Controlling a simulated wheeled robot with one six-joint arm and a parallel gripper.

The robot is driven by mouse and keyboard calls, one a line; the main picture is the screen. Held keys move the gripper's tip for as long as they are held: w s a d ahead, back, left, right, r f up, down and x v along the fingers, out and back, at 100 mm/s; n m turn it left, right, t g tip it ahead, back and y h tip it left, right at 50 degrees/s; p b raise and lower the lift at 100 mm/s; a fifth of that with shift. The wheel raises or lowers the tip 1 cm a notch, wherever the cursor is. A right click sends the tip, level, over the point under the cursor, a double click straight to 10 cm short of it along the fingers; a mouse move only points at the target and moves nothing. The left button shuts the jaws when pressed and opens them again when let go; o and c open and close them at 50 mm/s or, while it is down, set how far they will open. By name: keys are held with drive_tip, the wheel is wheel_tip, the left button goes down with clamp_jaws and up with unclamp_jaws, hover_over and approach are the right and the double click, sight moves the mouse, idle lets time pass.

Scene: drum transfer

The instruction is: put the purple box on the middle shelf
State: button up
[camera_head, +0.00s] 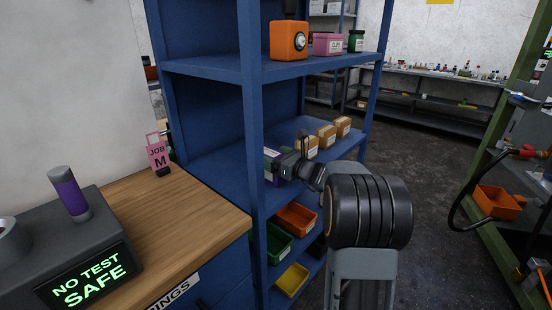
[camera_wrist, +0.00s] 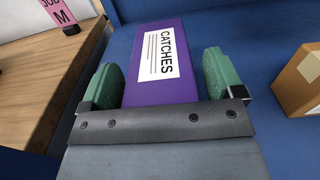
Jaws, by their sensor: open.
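The purple box (camera_wrist: 162,60) has a white label reading CATCHES and stands on the blue shelf. In the wrist view it lies between the two green finger pads of my gripper (camera_wrist: 164,78), which is open with a pad on each side and a small gap showing. In the head view the purple box (camera_head: 271,168) is mostly hidden behind my gripper (camera_head: 284,168) and the blue post. The middle shelf (camera_head: 210,170) is the blue board under it.
Several cardboard boxes (camera_head: 326,136) stand along the same shelf to the right; one (camera_wrist: 301,82) is close to my gripper. The upper shelf (camera_head: 215,64) hangs above. A wooden bench (camera_head: 190,215) is at the left. Coloured bins (camera_head: 297,217) sit below.

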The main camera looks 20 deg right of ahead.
drive_tip(key=v, duration=1.2)
idle(0.3)
drive_tip(key=s+a+f+n+g, duration=0.3)
drive_tip(key=f+n+g, duration=0.2)
drive_tip(key=f+n, duration=0.1)
drive_tip(key=s+a+n+g+h+p, duration=0.2)
drive_tip(key=s+a+n+g+p, duration=0.5)
drive_tip(key=n, duration=0.5)
drive_tip(key=s+a+r+n+h+p, duration=0.2)
drive_tip(key=s+a+r+n+p, duration=0.2)
drive_tip(key=r+n+p, duration=0.1)
drive_tip(key=s+a+r+n+h+p, duration=0.3)
drive_tip(key=s+a+r+n+p, duration=0.1)
drive_tip(key=r+n, duration=0.4)
drive_tip(key=shift+s+a+r+g+p, duration=0.15)
drive_tip(key=shift+s+r+g+p, duration=0.05)
drive_tip(key=shift+s+g+p, duration=0.3)
drive_tip(key=shift+a, duration=0.1)
drive_tip(key=shift+c, duration=0.3)
